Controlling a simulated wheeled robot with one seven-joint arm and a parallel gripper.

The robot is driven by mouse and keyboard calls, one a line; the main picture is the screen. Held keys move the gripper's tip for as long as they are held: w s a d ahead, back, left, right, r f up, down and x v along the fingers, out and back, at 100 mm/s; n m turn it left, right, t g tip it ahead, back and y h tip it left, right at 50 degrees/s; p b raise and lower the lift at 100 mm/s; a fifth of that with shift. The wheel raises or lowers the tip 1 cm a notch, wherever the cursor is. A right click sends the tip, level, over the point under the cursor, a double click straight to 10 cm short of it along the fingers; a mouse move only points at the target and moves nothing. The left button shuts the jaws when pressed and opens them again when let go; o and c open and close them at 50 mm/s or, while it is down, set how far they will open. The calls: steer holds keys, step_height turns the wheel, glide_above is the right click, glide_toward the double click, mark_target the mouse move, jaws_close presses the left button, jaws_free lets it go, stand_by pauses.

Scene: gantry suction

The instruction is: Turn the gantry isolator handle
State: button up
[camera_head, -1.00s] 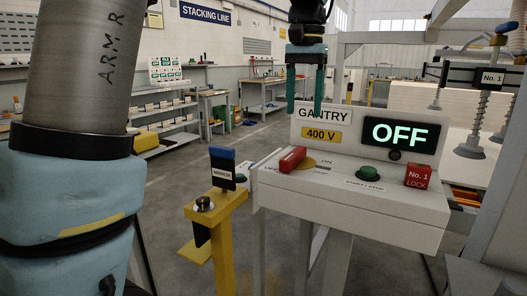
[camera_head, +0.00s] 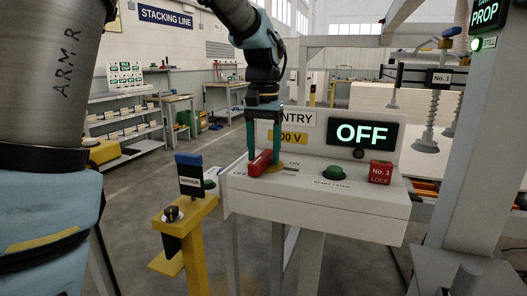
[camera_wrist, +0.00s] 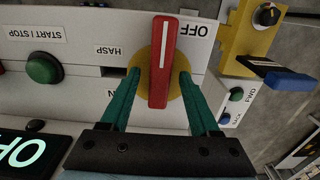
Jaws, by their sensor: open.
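The red isolator handle (camera_head: 261,163) sits on a round yellow plate on the sloped top of the white gantry control box (camera_head: 320,205). In the wrist view the red handle (camera_wrist: 160,62) points along its white line toward the OFF label (camera_wrist: 188,29). My gripper (camera_head: 262,167) is over the handle. Its green fingers stand on either side of the handle in the wrist view (camera_wrist: 160,78), with gaps between fingers and handle. The display (camera_head: 366,134) reads OFF.
A green START/STOP button (camera_head: 334,173) and a red No. 1 LOCK block (camera_head: 381,172) sit right of the handle. A yellow post with a black knob and blue-topped MIRROR tag (camera_head: 190,175) stands close on the left. A grey gantry upright (camera_head: 460,150) rises at right.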

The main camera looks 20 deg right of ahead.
jaws_close()
stand_by(0.6)
stand_by(0.9)
